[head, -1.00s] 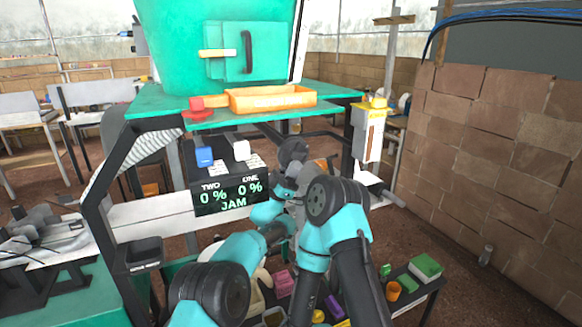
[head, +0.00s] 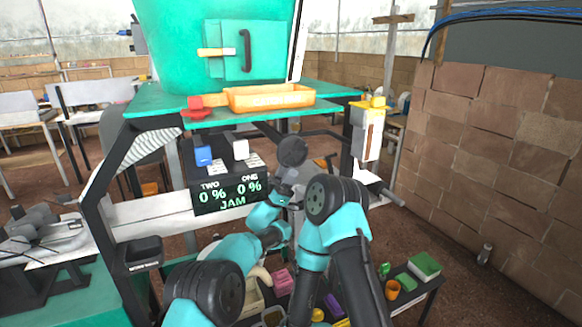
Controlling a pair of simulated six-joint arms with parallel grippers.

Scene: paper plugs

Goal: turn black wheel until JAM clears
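The display panel (head: 229,193) under the green machine reads TWO 0 %, ONE 0 % and JAM in green letters. A dark round disc (head: 292,151) shows right of the panel under the machine's table; it looks like the black wheel, but I cannot be sure. My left gripper (head: 289,176) is just below this disc, partly covered by my own arms. Whether it touches the disc, and how far its fingers are apart, I cannot tell. My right gripper is hidden behind my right arm.
The green machine table (head: 152,107) carries an orange tray (head: 268,98) and a red piece (head: 196,104). A blue block (head: 203,156) and a white block (head: 241,150) sit above the display. A low shelf with small coloured items lies at lower right, near a brick wall (head: 490,165).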

